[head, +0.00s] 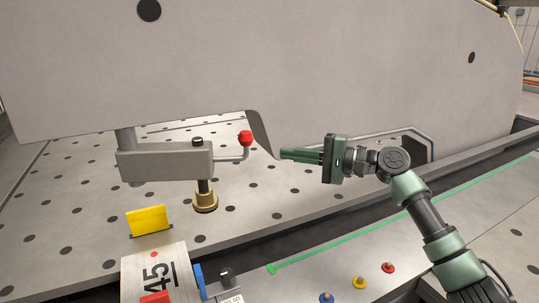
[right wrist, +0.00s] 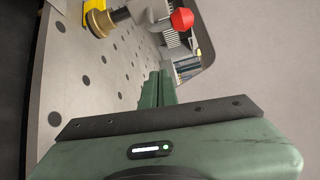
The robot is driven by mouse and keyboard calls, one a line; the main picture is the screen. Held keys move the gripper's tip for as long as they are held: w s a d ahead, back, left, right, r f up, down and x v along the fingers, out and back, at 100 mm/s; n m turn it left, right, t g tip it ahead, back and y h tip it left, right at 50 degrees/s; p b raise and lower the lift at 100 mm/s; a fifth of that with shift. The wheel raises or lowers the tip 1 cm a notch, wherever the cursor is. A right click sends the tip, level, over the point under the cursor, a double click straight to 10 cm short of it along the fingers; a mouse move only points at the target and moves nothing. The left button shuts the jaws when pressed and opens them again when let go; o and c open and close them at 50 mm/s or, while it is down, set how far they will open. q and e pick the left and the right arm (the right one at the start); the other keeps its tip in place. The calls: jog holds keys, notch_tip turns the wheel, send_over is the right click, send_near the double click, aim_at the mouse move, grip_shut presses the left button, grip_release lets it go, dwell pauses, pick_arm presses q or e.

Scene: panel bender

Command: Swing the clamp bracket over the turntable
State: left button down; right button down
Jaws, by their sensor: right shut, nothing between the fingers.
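The grey clamp bracket (head: 165,162) stands out level over the perforated table, left of centre in the head view. A bent rod at its right end carries a red ball knob (head: 246,138), which also shows in the right wrist view (right wrist: 182,19). A black post with a brass foot (head: 205,200) hangs below the bracket's outer end; the brass part is at the top of the right wrist view (right wrist: 98,22). My green right gripper (head: 283,154) is shut and empty, to the right of the knob and apart from it. My left gripper is not in view.
A large grey panel (head: 300,70) stands behind and above the bracket. A yellow block (head: 149,219) and a plate marked 45 (head: 155,270) are at front left. Coloured knobs (head: 360,282) line the front ledge. The perforated table (head: 80,215) is otherwise clear.

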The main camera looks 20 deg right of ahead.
jog(key=r+p+x, duration=0.1)
jog(key=p+x, duration=0.2)
jog(key=x, duration=0.7)
jog(key=s+p, duration=0.1)
jog(key=s, duration=0.1)
jog(key=s+a+p, duration=0.1)
jog(key=s, duration=0.1)
jog(key=shift+a+f, duration=0.2)
